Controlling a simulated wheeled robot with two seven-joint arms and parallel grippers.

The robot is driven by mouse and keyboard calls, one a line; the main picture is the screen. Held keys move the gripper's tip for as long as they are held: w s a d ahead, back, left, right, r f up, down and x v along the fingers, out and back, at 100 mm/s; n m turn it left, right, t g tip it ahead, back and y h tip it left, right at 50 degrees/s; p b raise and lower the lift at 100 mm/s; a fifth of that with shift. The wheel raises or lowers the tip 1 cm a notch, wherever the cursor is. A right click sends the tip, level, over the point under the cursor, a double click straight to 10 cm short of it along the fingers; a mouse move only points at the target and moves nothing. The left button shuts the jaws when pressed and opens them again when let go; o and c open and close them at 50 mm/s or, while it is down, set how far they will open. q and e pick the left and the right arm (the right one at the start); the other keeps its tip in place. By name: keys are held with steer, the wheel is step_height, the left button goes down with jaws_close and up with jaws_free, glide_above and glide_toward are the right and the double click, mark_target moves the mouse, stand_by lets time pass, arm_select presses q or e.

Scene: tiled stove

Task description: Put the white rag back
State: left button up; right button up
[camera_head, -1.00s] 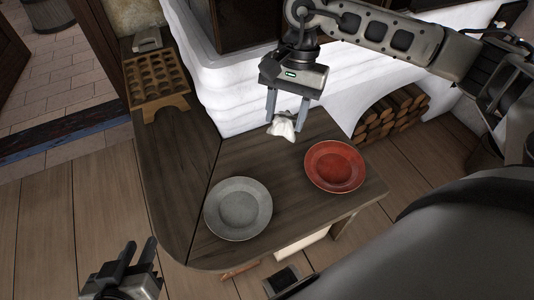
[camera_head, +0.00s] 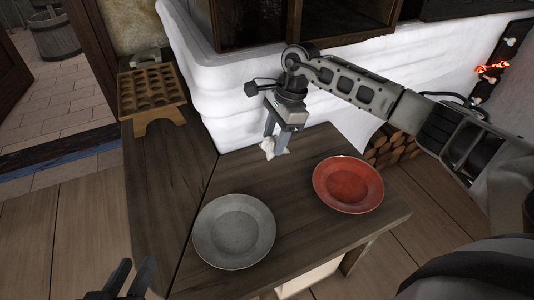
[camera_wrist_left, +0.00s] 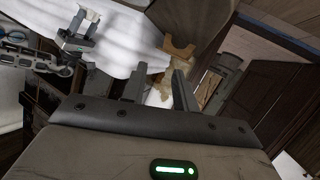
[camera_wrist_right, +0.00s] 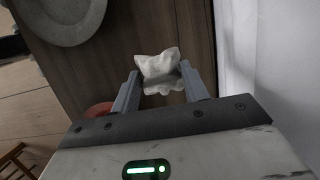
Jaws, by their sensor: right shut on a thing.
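The white rag (camera_head: 272,148) is a small crumpled cloth at the tips of my right gripper (camera_head: 270,136), over the back of the wooden table close to the white stove wall. In the right wrist view the rag (camera_wrist_right: 158,68) is pinched between the two fingertips, with a table surface beyond it. Whether it touches the table is unclear. My left gripper (camera_head: 128,278) is low at the left, away from the table top. Its fingers stand apart and empty in the left wrist view (camera_wrist_left: 160,82).
The wooden table (camera_head: 255,182) carries a grey plate (camera_head: 234,231) at front left and a red plate (camera_head: 348,184) at right. A wooden rack with round hollows (camera_head: 152,92) stands at back left. The white stove (camera_head: 190,60) borders the back; firewood (camera_head: 392,146) lies right.

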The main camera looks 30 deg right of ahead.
mark_target(267, 141)
steer(key=w+f, duration=0.1)
steer(key=w+f+b, duration=0.1)
steer(key=f, duration=0.1)
steer(key=shift+w+a+f, duration=0.1)
steer(key=shift+w+a, duration=0.15)
steer(key=shift+a, duration=0.1)
step_height(267, 141, down, 3)
steer(key=shift+w+f+b, duration=0.1)
steer(key=shift+f+b, duration=0.05)
steer(key=shift+b, duration=0.35)
steer(key=shift+f, duration=0.1)
steer(key=o, duration=1)
arm_select(q)
steer(key=shift+w+d+r+n+t+h, duration=0.2)
steer(key=shift+d+r+n+t+h, duration=0.1)
steer(key=shift+d+r+n+h, duration=0.15)
